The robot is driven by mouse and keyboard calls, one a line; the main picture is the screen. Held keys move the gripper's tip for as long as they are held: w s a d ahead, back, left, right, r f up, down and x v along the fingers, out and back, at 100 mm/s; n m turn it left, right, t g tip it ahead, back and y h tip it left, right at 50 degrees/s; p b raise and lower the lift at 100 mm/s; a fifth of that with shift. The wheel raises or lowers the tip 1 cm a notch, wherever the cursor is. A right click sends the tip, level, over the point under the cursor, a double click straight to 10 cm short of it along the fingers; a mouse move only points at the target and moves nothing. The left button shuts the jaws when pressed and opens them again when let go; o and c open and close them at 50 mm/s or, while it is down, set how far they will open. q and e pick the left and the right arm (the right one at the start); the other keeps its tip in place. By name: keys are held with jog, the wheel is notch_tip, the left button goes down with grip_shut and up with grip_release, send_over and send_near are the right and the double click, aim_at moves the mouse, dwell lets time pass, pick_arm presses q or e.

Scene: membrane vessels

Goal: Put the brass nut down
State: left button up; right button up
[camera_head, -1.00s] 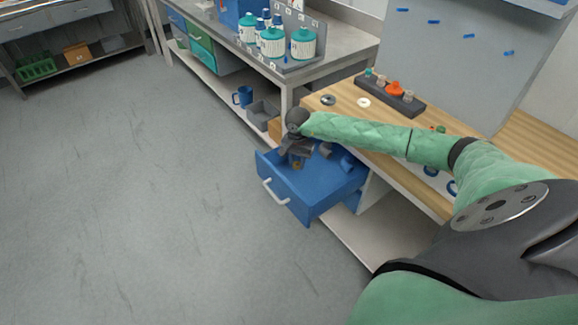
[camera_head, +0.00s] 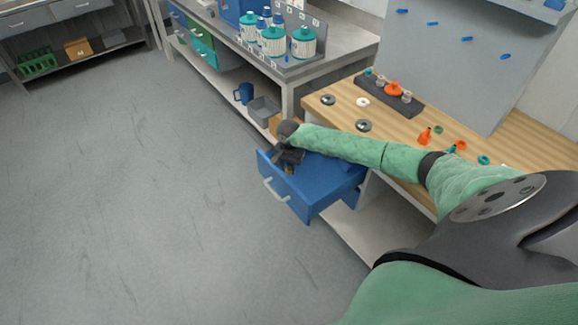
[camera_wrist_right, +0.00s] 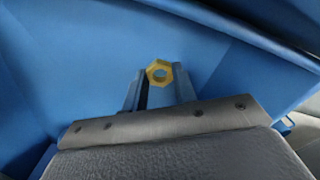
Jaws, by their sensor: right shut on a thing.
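The brass nut (camera_wrist_right: 151,72) is a yellow hexagonal ring at the fingertips of my right gripper (camera_wrist_right: 160,76) in the right wrist view. The gripper is shut on it. In the head view my right gripper (camera_head: 288,167) points down at the open blue drawer (camera_head: 308,198), near its front left side, with a small brass-coloured spot below the fingers. Blue drawer surfaces fill the background of the wrist view. I cannot tell whether the nut touches the drawer floor. My left gripper is not in view.
The wooden bench top (camera_head: 345,111) above the drawer bears a dark rack (camera_head: 389,96), dark and pale rings and small orange and green pieces. A grey bench with teal-lidded jars (camera_head: 273,42) stands behind. The floor left of the drawer is clear.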

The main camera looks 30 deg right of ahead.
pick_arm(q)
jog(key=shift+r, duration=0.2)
pick_arm(e)
jog(key=shift+f, duration=0.1)
jog(key=o, duration=1)
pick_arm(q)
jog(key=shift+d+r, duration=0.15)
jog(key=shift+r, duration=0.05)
pick_arm(e)
jog(key=shift+r, duration=0.3)
jog(key=shift+r+b, duration=0.25)
jog(key=shift+b, duration=0.05)
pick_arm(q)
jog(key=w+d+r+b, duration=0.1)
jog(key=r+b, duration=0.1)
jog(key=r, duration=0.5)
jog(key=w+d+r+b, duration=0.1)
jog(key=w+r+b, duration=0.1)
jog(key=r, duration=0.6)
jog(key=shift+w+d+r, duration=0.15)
pick_arm(e)
notch_tip(320, 180, up, 11)
